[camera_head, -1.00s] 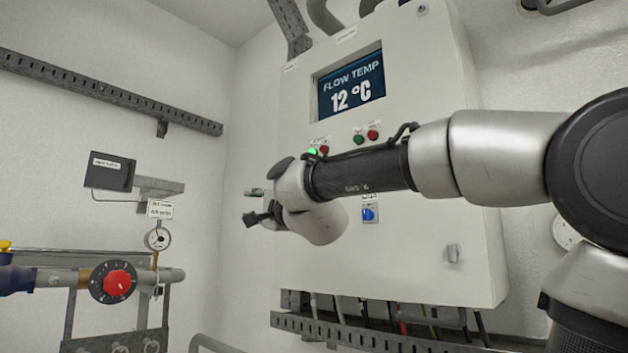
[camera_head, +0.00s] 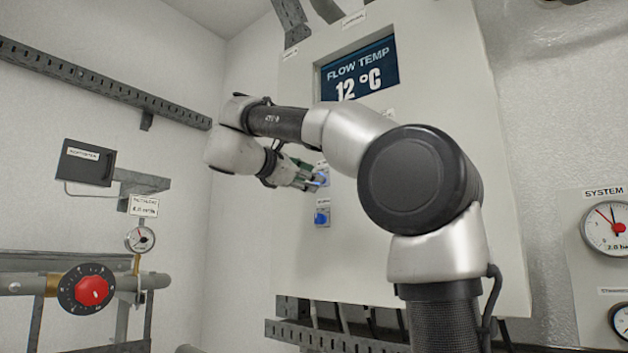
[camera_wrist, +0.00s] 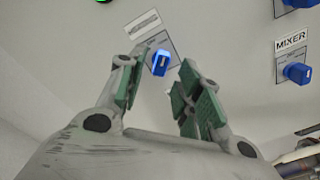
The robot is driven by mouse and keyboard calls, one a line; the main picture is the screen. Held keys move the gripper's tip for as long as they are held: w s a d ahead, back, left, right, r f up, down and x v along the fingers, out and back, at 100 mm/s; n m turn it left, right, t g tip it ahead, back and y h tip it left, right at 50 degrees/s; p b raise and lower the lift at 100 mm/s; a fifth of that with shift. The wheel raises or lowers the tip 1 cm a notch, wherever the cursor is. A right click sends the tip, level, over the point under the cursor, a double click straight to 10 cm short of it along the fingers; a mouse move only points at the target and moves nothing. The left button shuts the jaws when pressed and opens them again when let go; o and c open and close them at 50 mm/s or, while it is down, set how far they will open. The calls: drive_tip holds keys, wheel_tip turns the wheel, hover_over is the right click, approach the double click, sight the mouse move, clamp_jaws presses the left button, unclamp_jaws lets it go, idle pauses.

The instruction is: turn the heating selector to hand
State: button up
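My gripper (camera_head: 306,181) is at the front of the grey control cabinet, pointing at an upper blue selector knob (camera_head: 322,178). In the wrist view, the open green-padded fingers (camera_wrist: 164,76) have a blue knob (camera_wrist: 160,63) in the gap just beyond their tips. They do not visibly grip it. Its label plate (camera_wrist: 143,26) is too blurred to read, so I cannot confirm that it is the heating selector. Another blue knob (camera_wrist: 297,72) carries the label MIXER. A lower blue selector (camera_head: 322,217) shows in the head view.
The cabinet display (camera_head: 358,70) reads FLOW TEMP 12 °C. A third blue knob (camera_wrist: 299,2) is cut off at the wrist view's top right. A red-centred dial (camera_head: 91,291) on pipework is at the lower left. Gauges (camera_head: 607,228) are on the right wall.

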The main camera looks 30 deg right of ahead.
drive_tip(key=x, duration=0.2)
drive_tip(key=shift+w+d, duration=0.1)
drive_tip(key=shift+d, duration=0.2)
clamp_jaws()
drive_tip(key=shift+n, duration=0.3)
drive_tip(key=n, duration=1.7)
drive_tip(key=shift+s+d+r, duration=0.1)
drive_tip(key=shift+s+r, duration=0.05)
drive_tip(key=shift+s, duration=0.2)
drive_tip(key=shift+n, duration=0.3)
